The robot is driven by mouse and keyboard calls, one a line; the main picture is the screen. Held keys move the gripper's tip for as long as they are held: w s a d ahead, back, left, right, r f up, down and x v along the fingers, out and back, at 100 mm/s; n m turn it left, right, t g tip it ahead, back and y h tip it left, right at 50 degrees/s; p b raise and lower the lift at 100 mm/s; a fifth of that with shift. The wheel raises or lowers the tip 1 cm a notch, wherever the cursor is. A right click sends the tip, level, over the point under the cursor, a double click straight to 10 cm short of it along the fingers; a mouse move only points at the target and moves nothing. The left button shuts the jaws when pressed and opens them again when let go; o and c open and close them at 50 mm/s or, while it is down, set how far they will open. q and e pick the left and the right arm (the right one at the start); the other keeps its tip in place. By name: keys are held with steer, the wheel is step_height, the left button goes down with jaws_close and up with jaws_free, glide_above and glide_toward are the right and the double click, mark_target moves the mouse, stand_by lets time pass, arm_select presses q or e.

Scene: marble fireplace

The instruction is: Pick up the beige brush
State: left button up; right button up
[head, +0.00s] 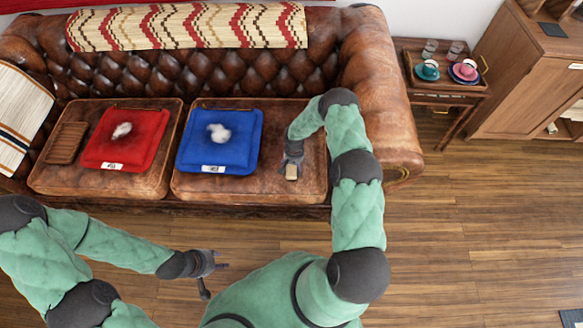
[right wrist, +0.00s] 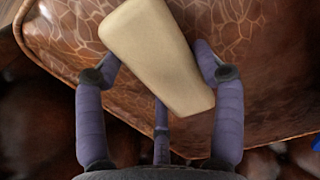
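The beige brush (right wrist: 157,52) is a plain block with rounded edges. It sits tilted between the fingers of my right gripper (right wrist: 158,62) in the right wrist view. The side fingers bend in at both of its long sides, and the brush covers the tip of the third finger. In the head view the brush (head: 291,172) shows at the end of my right gripper (head: 291,160), over the front right part of the right seat cushion (head: 312,180). I cannot tell whether it touches the leather. My left gripper (head: 222,268) has its fingers apart and is empty, above the floor.
A blue mat (head: 185,158) and a red mat (head: 92,155), each with a white tuft, lie left of the right gripper. A brown slatted piece (head: 67,143) lies further left. The sofa's right armrest (head: 385,100) rises beside my right arm.

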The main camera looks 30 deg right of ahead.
steer(key=c, duration=0.4)
steer(key=shift+r, duration=0.15)
steer(key=shift+r+p, duration=0.4)
steer(key=shift+r, duration=0.2)
steer(key=r, duration=0.1)
steer(key=r+p, duration=0.1)
steer(key=shift+a+r, duration=0.25)
steer(key=shift+r, duration=0.05)
steer(key=a+r, duration=0.1)
steer(key=s+a+r+p, duration=0.1)
steer(key=r, duration=0.1)
steer(key=s+a+r+p, duration=0.1)
steer(key=r, duration=0.1)
steer(key=shift+a, duration=0.3)
steer(key=s+a+r+p, duration=0.1)
steer(key=s+a+r, duration=0.3)
steer(key=a, duration=0.4)
steer(key=shift+s+a, duration=0.15)
steer(key=shift+s, duration=0.15)
